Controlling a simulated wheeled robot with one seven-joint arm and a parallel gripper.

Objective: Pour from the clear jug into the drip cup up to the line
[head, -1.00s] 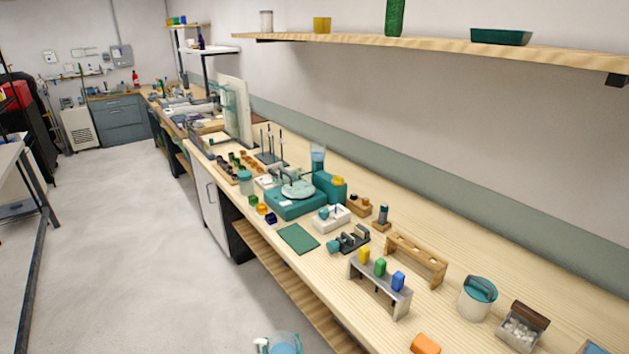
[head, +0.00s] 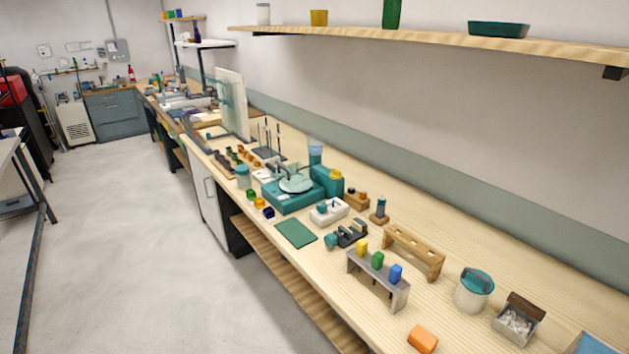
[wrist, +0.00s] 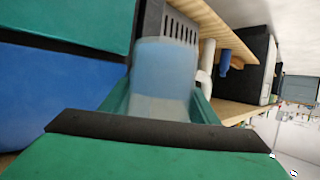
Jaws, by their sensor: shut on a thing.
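The clear jug (wrist: 165,75), with pale blue content, fills the middle of the wrist view. My gripper (wrist: 160,112) shows there as teal and dark parts in front of it and beside it, shut on the jug; the grip itself is partly hidden. The jug and my gripper are out of the head view. What looks like the drip cup (head: 316,151), a clear cup with a bluish tint, stands high at the back of the teal machine (head: 290,200) on the bench. Its line is too small to make out.
The long bench (head: 470,265) holds a grey rack (head: 377,282) of coloured blocks, a wooden rack (head: 414,252), a white pot (head: 473,295) with a teal top and an orange block (head: 422,338). A wall shelf (head: 440,40) hangs above. The floor (head: 130,250) at left is clear.

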